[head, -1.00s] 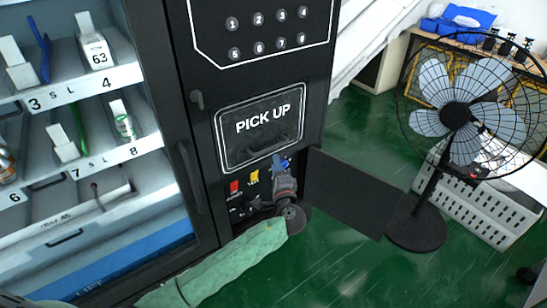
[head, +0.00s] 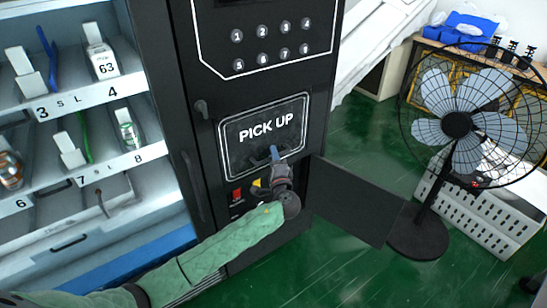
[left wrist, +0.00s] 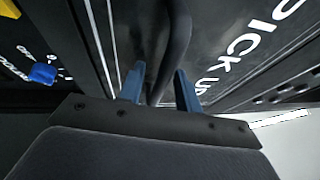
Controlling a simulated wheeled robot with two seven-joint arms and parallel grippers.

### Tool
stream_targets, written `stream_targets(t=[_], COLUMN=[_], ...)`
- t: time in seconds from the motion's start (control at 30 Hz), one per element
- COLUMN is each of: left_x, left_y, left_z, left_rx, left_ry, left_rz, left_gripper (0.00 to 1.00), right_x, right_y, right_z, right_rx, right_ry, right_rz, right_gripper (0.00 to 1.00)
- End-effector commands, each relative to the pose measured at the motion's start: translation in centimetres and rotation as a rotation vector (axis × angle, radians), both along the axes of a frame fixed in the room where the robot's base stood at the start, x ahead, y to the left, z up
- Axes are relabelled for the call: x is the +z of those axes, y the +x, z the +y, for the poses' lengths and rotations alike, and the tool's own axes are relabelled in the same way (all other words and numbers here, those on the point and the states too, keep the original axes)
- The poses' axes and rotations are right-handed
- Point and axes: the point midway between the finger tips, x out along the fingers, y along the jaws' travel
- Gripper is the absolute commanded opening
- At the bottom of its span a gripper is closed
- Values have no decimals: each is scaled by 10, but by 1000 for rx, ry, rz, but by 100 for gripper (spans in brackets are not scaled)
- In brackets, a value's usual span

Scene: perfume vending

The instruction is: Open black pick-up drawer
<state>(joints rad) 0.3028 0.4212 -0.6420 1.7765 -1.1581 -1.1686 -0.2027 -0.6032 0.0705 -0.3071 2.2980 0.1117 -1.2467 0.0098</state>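The black pick-up drawer (head: 262,130) with white "PICK UP" lettering is on the front of the black vending machine and looks closed. Its panel also shows in the left wrist view (left wrist: 226,72). My left gripper (head: 274,152) is at the drawer's lower edge in the head view. In the left wrist view its two blue fingers (left wrist: 160,84) are apart, with the dark curved handle (left wrist: 178,40) of the drawer between and just beyond their tips. I cannot tell whether they touch it. My right gripper is not in view.
Below the drawer, an open compartment shows a red switch (head: 236,193) and a blue knob (left wrist: 42,74). Its open black door (head: 352,202) sticks out to the right. A fan (head: 457,125) stands further right on the green floor.

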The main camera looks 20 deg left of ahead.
Motion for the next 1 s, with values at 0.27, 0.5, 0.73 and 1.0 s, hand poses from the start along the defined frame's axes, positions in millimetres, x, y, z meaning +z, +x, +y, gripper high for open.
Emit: stream_targets(t=[0.27, 0.5, 0.73, 1.0], left_x=[0, 0, -2, -3], left_y=[0, -1, -13, -51], left_z=[0, -1, -17, -66], left_rx=[0, 0, -1, -2], left_ry=[0, 0, -3, -6], left_rz=[0, 1, 2, 3], left_gripper=[0, 0, 0, 0], right_x=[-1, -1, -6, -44], right_y=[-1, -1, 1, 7], right_z=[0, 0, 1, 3], right_rx=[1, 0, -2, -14], right_ry=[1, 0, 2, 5], right_rz=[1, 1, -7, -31], right_gripper=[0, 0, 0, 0])
